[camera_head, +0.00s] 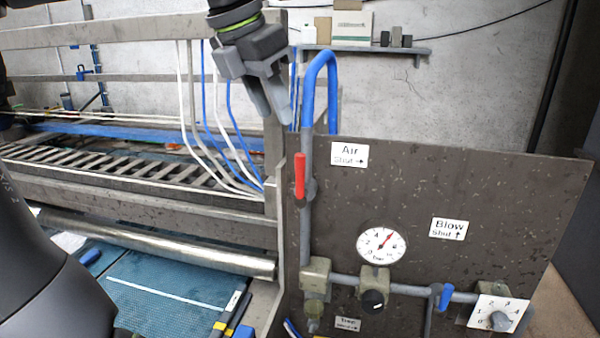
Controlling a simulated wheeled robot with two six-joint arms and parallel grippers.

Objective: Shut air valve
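The air valve's red lever (300,175) stands upright on a grey vertical pipe at the left of the dark panel (400,210). The label beside it (349,154) reads "Air Shut" with an arrow to the right. My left gripper (275,112) hangs from the top of the view, above and slightly left of the red lever, apart from it. Its fingers point down with a gap between them and nothing held. My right gripper is not in view.
A blue hose (320,72) loops above the red lever, close to my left gripper. A pressure gauge (382,245), a black knob (373,300) and a blue lever (446,296) sit lower on the panel. A roller (160,247) and slatted machine frame lie left.

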